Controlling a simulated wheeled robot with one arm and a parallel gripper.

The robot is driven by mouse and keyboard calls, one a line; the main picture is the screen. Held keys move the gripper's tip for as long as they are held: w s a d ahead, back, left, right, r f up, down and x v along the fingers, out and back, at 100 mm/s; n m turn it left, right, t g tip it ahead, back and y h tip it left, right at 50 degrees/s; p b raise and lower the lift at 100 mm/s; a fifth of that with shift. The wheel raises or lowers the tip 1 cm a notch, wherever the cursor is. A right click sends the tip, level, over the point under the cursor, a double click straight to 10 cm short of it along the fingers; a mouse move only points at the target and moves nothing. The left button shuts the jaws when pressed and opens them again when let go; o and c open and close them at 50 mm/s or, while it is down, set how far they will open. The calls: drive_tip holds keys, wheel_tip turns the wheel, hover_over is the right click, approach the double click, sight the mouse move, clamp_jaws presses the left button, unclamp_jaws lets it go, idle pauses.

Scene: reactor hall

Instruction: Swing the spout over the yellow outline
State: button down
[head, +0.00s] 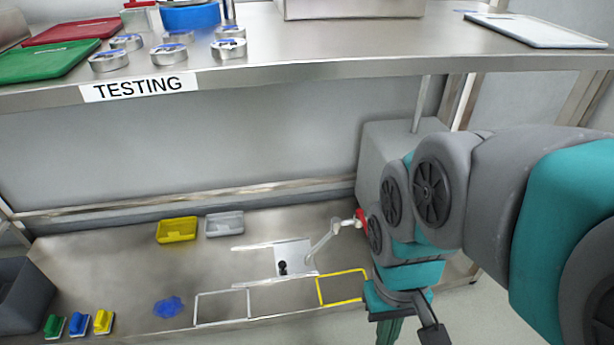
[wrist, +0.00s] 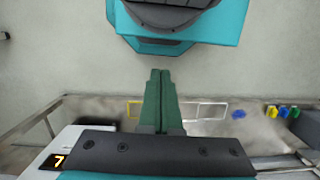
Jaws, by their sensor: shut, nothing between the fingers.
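The spout (head: 319,244) is a pale grey bent pipe on the lower steel worktop, rising from a light plate (head: 292,255) with a black knob (head: 283,267). Its upper end reaches right toward a red part (head: 361,221), partly hidden behind my arm. The yellow outline (head: 343,304) lies on the worktop near the front edge, right of a white outline (head: 221,322). Part of the yellow outline also shows in the wrist view (wrist: 128,110). My gripper (wrist: 160,71) is shut and empty, its green fingers together. In the head view its fingers are low right, apart from the spout, near the front edge.
A yellow tray (head: 178,230) and a grey tray (head: 224,224) stand at the back. A blue crumpled thing (head: 168,307) and several coloured brushes (head: 77,323) lie left. A grey box (head: 393,142) stands behind my arm. The TESTING shelf (head: 250,75) overhangs the worktop.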

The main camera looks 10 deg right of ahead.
idle(0.3)
drive_tip(key=c, duration=1.3)
unclamp_jaws()
drive_tip(key=shift+w, duration=0.25)
drive_tip(key=shift+c, duration=0.2)
drive_tip(key=o, duration=0.6)
drive_tip(key=w+a+f+m, duration=0.1)
drive_tip(key=w+a+f, duration=0.1)
drive_tip(key=w, duration=1)
drive_tip(key=shift+w+f+t+y+b, duration=0.2)
drive_tip(key=shift+w+t+y+b, duration=0.1)
drive_tip(key=shift+t+b, duration=0.15)
drive_tip(key=m+t+b, duration=0.2)
drive_tip(key=m+t, duration=0.1)
drive_tip(key=m, duration=0.6)
hover_over(319, 245)
drive_tip(key=s+d, duration=0.1)
wheel_tip(319, 245, down, 27)
drive_tip(key=shift+g+y, duration=0.25)
drive_tip(key=shift+y, duration=0.15)
drive_tip(key=f, duration=0.5)
drive_tip(key=w+f, duration=0.1)
drive_tip(key=f, duration=0.1)
drive_tip(key=shift+a+f, duration=0.25)
drive_tip(key=shift+a, duration=0.1)
drive_tip(key=shift+c, duration=0.2)
